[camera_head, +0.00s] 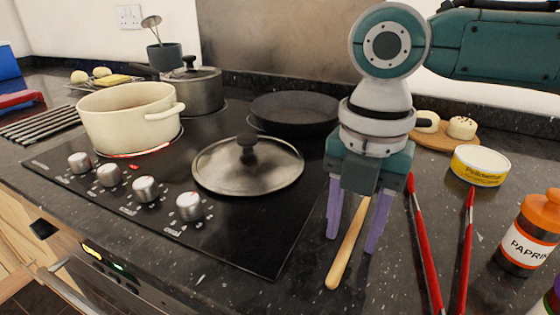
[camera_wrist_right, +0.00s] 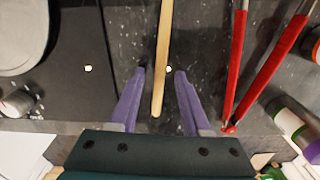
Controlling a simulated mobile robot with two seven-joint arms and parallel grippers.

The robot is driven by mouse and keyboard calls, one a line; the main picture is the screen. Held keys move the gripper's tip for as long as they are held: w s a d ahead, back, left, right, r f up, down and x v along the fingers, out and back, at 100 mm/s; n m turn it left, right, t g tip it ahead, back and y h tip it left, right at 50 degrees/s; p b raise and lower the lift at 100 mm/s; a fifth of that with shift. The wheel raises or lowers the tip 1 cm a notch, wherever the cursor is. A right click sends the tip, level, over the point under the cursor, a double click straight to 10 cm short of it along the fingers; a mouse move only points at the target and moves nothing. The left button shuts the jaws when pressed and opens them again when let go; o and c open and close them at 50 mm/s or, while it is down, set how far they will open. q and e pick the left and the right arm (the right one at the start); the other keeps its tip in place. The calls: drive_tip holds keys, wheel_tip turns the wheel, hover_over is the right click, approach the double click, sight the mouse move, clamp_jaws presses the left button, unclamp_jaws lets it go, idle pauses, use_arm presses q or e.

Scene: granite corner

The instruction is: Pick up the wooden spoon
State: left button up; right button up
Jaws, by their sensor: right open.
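The wooden spoon (camera_head: 346,245) lies on the dark granite counter just right of the hob; only its pale handle shows, and its far end is hidden behind my right gripper. My right gripper (camera_head: 354,240) points down over the spoon with its purple fingers open, one on each side of the handle. In the right wrist view the spoon handle (camera_wrist_right: 161,60) runs between the open fingers (camera_wrist_right: 160,72) and touches neither as far as I can see. My left gripper is not in view.
Red-handled tongs (camera_head: 466,240) lie close right of the spoon. A paprika jar (camera_head: 529,235) and a yellow-labelled tin (camera_head: 480,166) stand further right. On the hob at left are a glass lid (camera_head: 225,170), a cream pot (camera_head: 110,122) and a black pan (camera_head: 290,110).

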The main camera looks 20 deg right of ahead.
clamp_jaws()
idle(0.3)
idle(0.3)
